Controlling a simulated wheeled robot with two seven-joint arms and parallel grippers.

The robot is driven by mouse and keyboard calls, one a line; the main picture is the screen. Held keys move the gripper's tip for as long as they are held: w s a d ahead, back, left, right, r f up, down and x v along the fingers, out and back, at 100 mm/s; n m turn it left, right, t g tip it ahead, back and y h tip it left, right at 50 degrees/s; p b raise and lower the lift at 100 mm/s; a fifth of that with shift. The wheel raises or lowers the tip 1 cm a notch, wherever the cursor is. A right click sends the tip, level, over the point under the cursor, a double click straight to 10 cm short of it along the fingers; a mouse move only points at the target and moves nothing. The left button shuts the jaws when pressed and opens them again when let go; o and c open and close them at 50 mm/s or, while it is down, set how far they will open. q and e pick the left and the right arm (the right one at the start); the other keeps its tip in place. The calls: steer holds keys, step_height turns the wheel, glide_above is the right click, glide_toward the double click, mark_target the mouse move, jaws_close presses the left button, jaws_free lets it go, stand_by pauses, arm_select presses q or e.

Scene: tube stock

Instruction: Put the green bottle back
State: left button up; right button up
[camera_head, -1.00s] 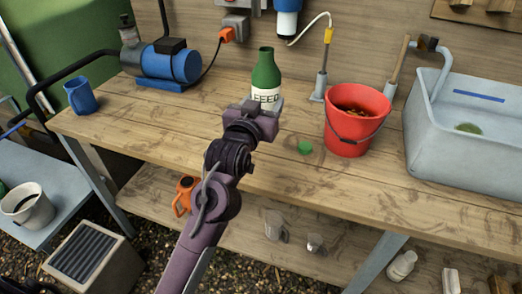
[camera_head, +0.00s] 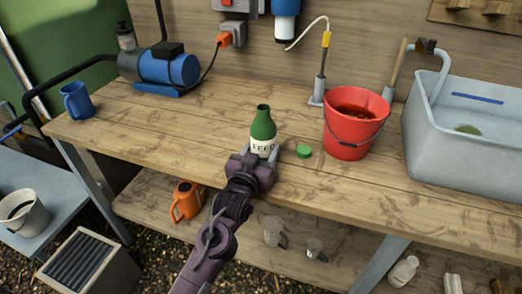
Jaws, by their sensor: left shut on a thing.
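The green bottle (camera_head: 263,128) with a white label stands upright at the middle of the wooden bench, its neck open. My left gripper (camera_head: 258,160) is shut on the bottle's lower part, coming from the front edge of the bench. The jaws hide the bottle's base, so I cannot tell whether it touches the bench top. A green cap (camera_head: 304,151) lies on the bench just right of the bottle. My right gripper is not in view.
A red bucket (camera_head: 350,143) and a grey water tub (camera_head: 462,167) stand to the right. A blue pump (camera_head: 170,70) and a blue mug (camera_head: 77,101) stand at the left. The bench (camera_head: 190,127) between mug and bottle is clear.

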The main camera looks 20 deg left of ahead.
arm_select(q)
steer(key=shift+f, duration=0.1)
steer(key=o, duration=1.2)
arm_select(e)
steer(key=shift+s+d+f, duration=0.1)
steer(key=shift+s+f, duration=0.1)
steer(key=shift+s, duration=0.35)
arm_select(q)
steer(key=shift+s, duration=0.35)
steer(key=s, duration=1.1)
steer(key=shift+s+a, duration=0.15)
